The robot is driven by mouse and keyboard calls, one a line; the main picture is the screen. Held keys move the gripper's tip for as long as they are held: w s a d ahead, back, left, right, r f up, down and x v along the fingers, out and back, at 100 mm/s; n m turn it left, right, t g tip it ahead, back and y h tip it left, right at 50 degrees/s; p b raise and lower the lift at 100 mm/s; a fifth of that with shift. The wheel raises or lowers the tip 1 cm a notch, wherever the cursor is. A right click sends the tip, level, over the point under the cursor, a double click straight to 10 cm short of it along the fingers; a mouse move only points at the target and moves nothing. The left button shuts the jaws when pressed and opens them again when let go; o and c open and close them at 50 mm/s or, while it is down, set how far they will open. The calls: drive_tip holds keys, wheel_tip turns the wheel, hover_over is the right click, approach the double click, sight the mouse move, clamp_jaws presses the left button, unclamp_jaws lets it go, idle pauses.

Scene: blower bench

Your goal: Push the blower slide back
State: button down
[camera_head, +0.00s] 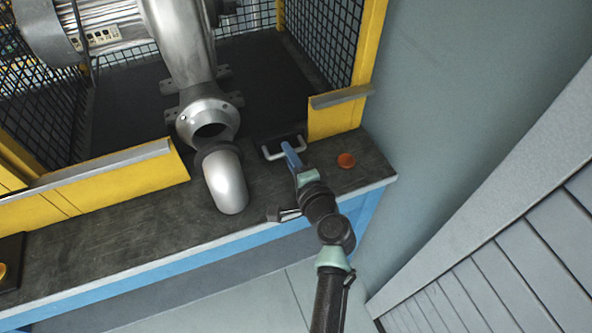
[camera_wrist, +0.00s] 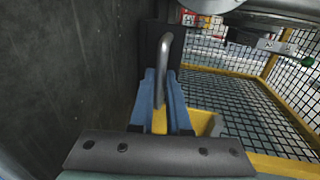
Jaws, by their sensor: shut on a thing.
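The slide's handle is a metal U-shaped bar (camera_head: 270,154) on a small black plate at the gap in the yellow guard. It also shows in the wrist view (camera_wrist: 162,62), rising from a black plate (camera_wrist: 150,36). My gripper (camera_head: 288,148) reaches it from the front. Its blue fingers (camera_wrist: 160,92) are shut on the handle, one on each side. The grey metal blower (camera_head: 182,45) stands inside the cage to the left. Its round flange (camera_head: 208,112) has a dark opening facing an elbow pipe (camera_head: 225,185) with a black collar. A gap shows between opening and pipe.
Yellow guard panels (camera_head: 130,176) with mesh stand left and right (camera_head: 340,115) of the handle. A grey slatted panel (camera_head: 500,255) rises at the lower right.

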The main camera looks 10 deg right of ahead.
drive_tip(key=shift+w+a, duration=0.15)
drive_tip(key=shift+w, duration=0.05)
drive_tip(key=shift+s+r, duration=0.1)
drive_tip(key=shift+r, duration=0.05)
drive_tip(key=c, duration=0.9)
unclamp_jaws()
drive_tip(key=shift+s, duration=0.15)
drive_tip(key=shift+s, duration=0.1)
drive_tip(key=v, duration=1.2)
drive_tip(key=shift+s+d+p, duration=0.2)
drive_tip(key=shift+s+p, duration=0.1)
drive_tip(key=shift+p, duration=0.15)
